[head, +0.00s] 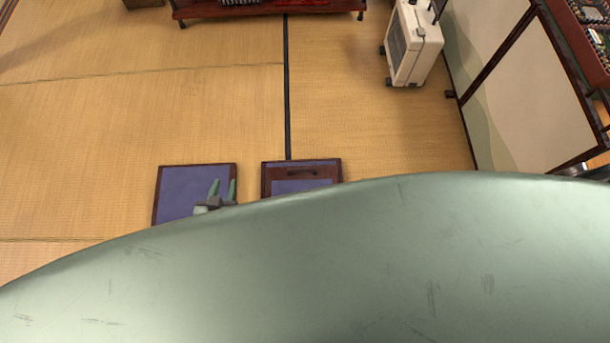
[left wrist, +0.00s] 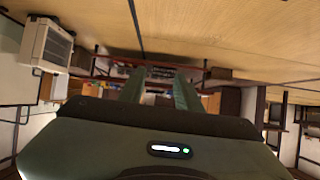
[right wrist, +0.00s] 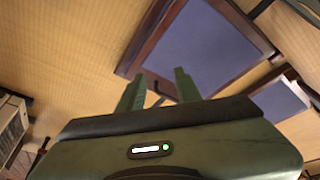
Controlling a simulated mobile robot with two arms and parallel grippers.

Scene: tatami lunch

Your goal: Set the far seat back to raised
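Two low seats with dark wooden frames and blue panels lie on the mat in the head view. The left seat (head: 172,192) shows a flat blue panel; the right seat (head: 302,162) has a dark handle on its wooden frame. My body hides their near parts, so I cannot tell how the backs stand. My left gripper (head: 223,190) is open and empty over the left seat; its fingers also show apart in the left wrist view (left wrist: 159,90). My right gripper (right wrist: 158,90) is open, its fingers apart in front of a framed blue panel (right wrist: 205,48). A second blue panel (right wrist: 284,100) shows beside it.
A white heater (head: 412,42) stands at the back right, before a sliding panel (head: 535,95). A low red-brown table (head: 270,11) is at the back. A dark shelf (head: 580,40) is at the right edge. Tatami between is clear.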

